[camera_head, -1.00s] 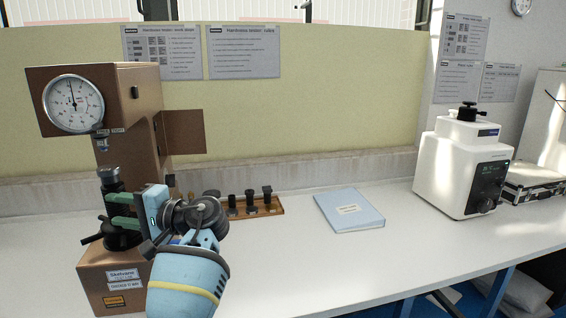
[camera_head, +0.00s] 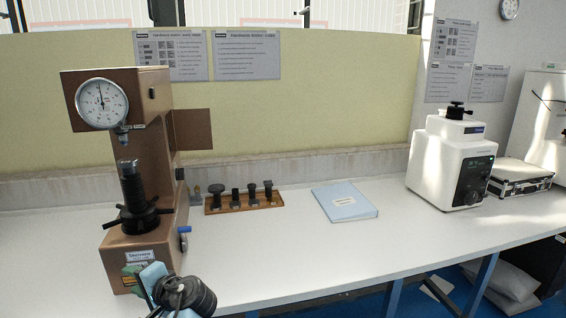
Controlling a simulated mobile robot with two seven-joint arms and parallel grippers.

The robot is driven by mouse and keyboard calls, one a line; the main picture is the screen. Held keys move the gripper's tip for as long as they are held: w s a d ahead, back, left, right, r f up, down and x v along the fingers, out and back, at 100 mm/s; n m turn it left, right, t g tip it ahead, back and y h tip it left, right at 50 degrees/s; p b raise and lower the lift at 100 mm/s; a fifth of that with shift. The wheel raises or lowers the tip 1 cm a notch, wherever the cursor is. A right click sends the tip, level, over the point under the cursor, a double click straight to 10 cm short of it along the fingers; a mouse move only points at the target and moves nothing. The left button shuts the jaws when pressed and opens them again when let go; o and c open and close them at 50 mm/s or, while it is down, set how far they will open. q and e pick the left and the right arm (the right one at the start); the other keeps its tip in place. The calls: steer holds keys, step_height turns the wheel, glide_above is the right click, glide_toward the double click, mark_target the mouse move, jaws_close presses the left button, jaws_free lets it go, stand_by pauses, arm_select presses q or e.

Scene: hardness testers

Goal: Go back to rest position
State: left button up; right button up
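My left gripper (camera_head: 132,278) is low at the bottom left of the head view, in front of the base of the brown hardness tester (camera_head: 150,180). Its green fingers look parted, with nothing seen between them. My blue and black wrist is just to their right. The tester has a round dial (camera_head: 101,102) at the top and a dark spindle (camera_head: 133,190) with a handwheel below it. The gripper is below and clear of the spindle. Whether the fingers touch the tester's base cannot be told. My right gripper is not in view.
A wooden tray (camera_head: 243,202) with several dark parts stands right of the tester. A blue folder (camera_head: 344,202) lies mid-bench. A white tester (camera_head: 450,165) and a silver case (camera_head: 520,178) are at the right. The white bench (camera_head: 300,250) is clear along its front.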

arm_select(q)
steer(key=s+d+f+m+t+h+p, duration=0.15)
steer(key=s+f+h, duration=0.25)
steer(key=s+f, duration=0.65)
steer(key=s+d+f+t+h, duration=0.1)
steer(key=s+d+f+h, duration=0.35)
steer(key=f, duration=0.85)
steer(key=s+d+n+h+p, duration=0.1)
steer(key=s+d+n+h, duration=0.1)
steer(key=s, duration=1.2)
steer(key=s+d+n+h+p, duration=0.1)
steer(key=s+d+h, duration=0.4)
steer(key=s, duration=1)
steer(key=shift+d+f+n, duration=0.25)
steer(key=shift+f+n, duration=0.2)
steer(key=shift+n, duration=0.4)
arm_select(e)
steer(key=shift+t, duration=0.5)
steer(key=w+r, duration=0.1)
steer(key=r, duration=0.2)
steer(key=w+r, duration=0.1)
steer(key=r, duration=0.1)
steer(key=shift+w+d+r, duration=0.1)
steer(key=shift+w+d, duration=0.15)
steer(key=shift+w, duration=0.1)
arm_select(q)
steer(key=shift+g, duration=0.25)
steer(key=shift+c, duration=0.4)
